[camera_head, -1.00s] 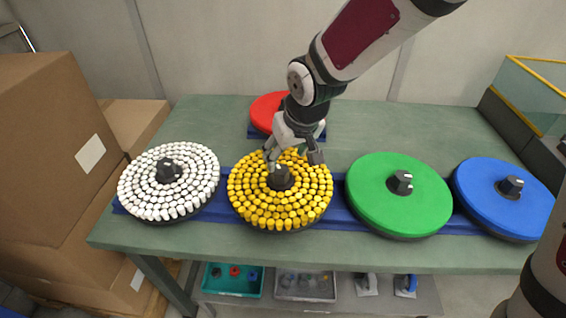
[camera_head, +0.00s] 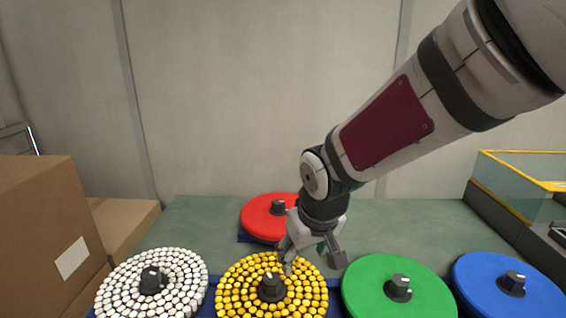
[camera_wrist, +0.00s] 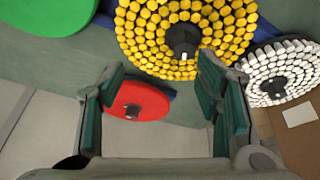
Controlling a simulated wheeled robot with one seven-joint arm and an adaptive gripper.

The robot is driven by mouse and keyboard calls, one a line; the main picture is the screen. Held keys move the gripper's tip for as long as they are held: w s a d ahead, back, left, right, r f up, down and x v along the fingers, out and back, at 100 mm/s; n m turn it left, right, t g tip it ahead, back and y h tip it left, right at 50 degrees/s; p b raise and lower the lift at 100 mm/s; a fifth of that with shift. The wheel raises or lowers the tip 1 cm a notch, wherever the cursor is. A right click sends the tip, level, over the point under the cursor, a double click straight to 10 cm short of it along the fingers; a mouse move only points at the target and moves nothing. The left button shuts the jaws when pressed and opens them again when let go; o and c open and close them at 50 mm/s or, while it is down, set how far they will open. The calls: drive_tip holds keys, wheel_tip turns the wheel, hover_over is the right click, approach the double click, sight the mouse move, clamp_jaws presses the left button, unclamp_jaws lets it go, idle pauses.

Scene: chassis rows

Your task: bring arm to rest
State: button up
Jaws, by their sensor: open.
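My gripper (camera_head: 312,260) hangs from the arm over the table, above the far right side of the yellow-topped disc (camera_head: 236,290) and in front of the red disc (camera_head: 262,222). In the wrist view its two green-padded fingers (camera_wrist: 160,105) are spread apart with nothing between them. The red disc (camera_wrist: 150,101) shows beyond the gap, and the yellow disc (camera_wrist: 150,40) lies at the top. How high the gripper is above the discs is hard to tell.
A white-topped disc (camera_head: 180,276) stands at left, a green disc (camera_head: 380,278) and a blue disc (camera_head: 540,296) at right. Brown boxes (camera_head: 40,225) stand left of the green table (camera_head: 410,228). A glass-sided bin (camera_head: 515,195) stands at the right back. The wall is behind.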

drive_tip(key=s+d+r+m, duration=0.1)
drive_tip(key=s+d+r, duration=0.2)
drive_tip(key=s+d, duration=0.2)
drive_tip(key=s+d+r+m+p, duration=0.1)
drive_tip(key=s+d, duration=0.4)
drive_tip(key=s, duration=0.5)
drive_tip(key=s+d+r+m+h, duration=0.1)
drive_tip(key=s+d+r+m, duration=0.1)
drive_tip(key=s+d+r, duration=0.3)
drive_tip(key=s+r, duration=0.1)
drive_tip(key=s, duration=0.1)
drive_tip(key=shift+s+d+m, duration=0.15)
drive_tip(key=shift+s+m, duration=0.2)
drive_tip(key=shift+m, duration=0.05)
